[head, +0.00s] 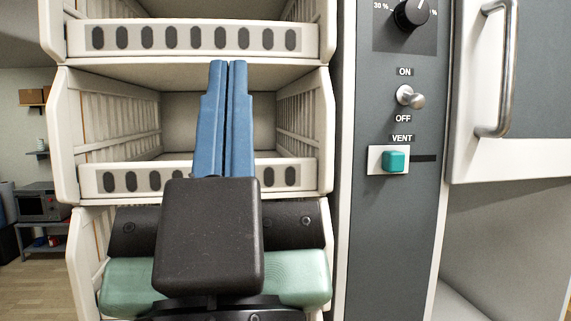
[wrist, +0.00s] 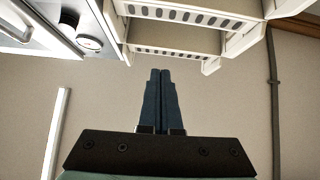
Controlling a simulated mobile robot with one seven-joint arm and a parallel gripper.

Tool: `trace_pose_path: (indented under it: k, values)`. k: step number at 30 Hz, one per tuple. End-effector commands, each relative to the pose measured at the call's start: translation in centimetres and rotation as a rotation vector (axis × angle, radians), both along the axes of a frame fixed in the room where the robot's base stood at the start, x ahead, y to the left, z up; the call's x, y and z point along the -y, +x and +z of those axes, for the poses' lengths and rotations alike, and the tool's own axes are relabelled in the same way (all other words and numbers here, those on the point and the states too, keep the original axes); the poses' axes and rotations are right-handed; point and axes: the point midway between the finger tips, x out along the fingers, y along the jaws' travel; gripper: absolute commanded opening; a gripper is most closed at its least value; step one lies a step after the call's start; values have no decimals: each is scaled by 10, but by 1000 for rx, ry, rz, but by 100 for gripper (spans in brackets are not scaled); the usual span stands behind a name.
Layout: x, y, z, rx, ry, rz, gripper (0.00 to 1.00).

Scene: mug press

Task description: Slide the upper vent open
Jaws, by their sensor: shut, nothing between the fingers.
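The vent control is a small teal slider knob (head: 395,161) on a white plate, under the label VENT on the grey panel in the head view. A dark slot (head: 424,158) runs to the right of the plate. Only one vent slider shows. My gripper (head: 228,68) has blue fingers pressed together, empty, pointing up in front of the open white bins, left of the slider and apart from it. In the wrist view my gripper (wrist: 160,74) also shows shut, with nothing at its tips. The slider cannot be made out in the wrist view.
Stacked white bins (head: 196,38) with slotted fronts stand behind my gripper. The grey panel (head: 390,240) also carries a round knob (head: 411,13) and an ON/OFF toggle switch (head: 411,97). A door with a metal handle (head: 496,70) is at the right. A shelf with a microwave (head: 42,203) stands far left.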

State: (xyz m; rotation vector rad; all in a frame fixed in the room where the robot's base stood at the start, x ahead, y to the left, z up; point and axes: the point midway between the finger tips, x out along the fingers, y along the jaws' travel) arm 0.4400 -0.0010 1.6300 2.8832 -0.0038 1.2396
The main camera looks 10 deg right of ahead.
Motion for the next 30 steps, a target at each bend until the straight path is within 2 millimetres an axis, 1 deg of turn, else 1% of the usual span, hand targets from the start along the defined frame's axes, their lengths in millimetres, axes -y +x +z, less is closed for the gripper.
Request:
trace_pose_path:
  k: [2,5,8,9,12,15,19,21,24,27,30]
  values:
    - [-1,3,0,-10,-13,-18,0]
    - [-1,16,-3,-65,-81,-115,0]
    - [0,38,-10,-180,-224,-308,0]
    - [2,48,-14,-244,-298,-406,0]
    - [10,68,-26,-430,-511,-659,0]
    - [21,77,-39,-636,-723,-877,0]
    - [33,73,-54,-888,-957,-1069,0]
    - [38,68,-59,-1000,-1051,-1130,0]
    - [42,59,-66,-1120,-1144,-1178,0]
    - [43,54,-69,-1185,-1193,-1197,0]
    - [44,52,-71,-1207,-1210,-1202,0]
